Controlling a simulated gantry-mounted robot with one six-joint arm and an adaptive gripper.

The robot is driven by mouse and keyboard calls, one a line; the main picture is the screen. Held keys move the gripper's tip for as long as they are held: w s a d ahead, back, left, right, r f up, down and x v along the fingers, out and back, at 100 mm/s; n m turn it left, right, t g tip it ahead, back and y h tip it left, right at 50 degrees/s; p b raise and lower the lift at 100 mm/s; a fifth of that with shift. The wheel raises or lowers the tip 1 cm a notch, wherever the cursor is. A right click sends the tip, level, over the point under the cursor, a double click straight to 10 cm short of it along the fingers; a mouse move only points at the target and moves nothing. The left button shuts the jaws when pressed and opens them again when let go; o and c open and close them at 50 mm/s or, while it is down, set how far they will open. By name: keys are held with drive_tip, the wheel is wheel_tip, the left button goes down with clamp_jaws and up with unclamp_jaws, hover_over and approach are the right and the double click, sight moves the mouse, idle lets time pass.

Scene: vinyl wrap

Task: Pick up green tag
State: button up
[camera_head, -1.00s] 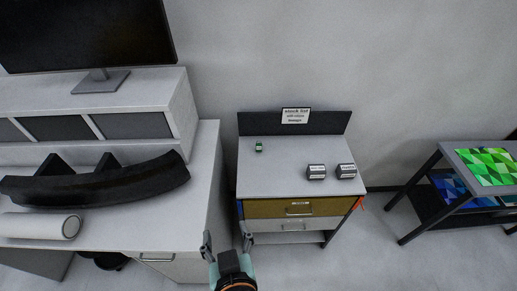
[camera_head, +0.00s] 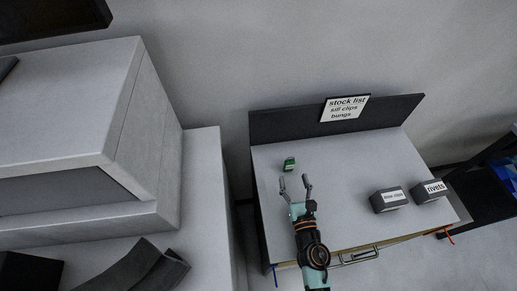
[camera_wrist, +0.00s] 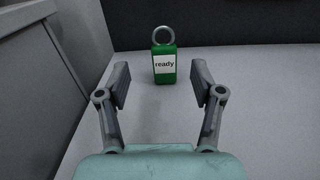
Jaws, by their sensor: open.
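The green tag (camera_head: 289,164) is a small green block with a ring on top and stands on the light grey cabinet top (camera_head: 330,205), toward its back left. In the wrist view the tag (camera_wrist: 164,66) shows a white label reading "ready". It is straight ahead, beyond my fingertips and roughly centred between them. My gripper (camera_head: 295,184) is open and empty in front of the tag; in the wrist view its two fingers (camera_wrist: 160,82) are spread apart and do not touch the tag.
Two dark boxes, one labelled "rivets" (camera_head: 429,191) and one beside it (camera_head: 388,200), stand at the right of the cabinet top. A white desk unit (camera_head: 85,120) stands to the left.

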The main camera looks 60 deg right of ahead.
sight(290, 165)
drive_tip(key=shift+f, duration=0.35)
drive_tip(key=shift+a, duration=0.1)
drive_tip(key=shift+x, duration=1.15)
drive_tip(key=x, duration=0.5)
drive_tip(key=shift+s+d+f, duration=0.1)
drive_tip(key=shift+s+d, duration=0.05)
drive_tip(key=shift+d, duration=0.15)
drive_tip(key=c, duration=1.2)
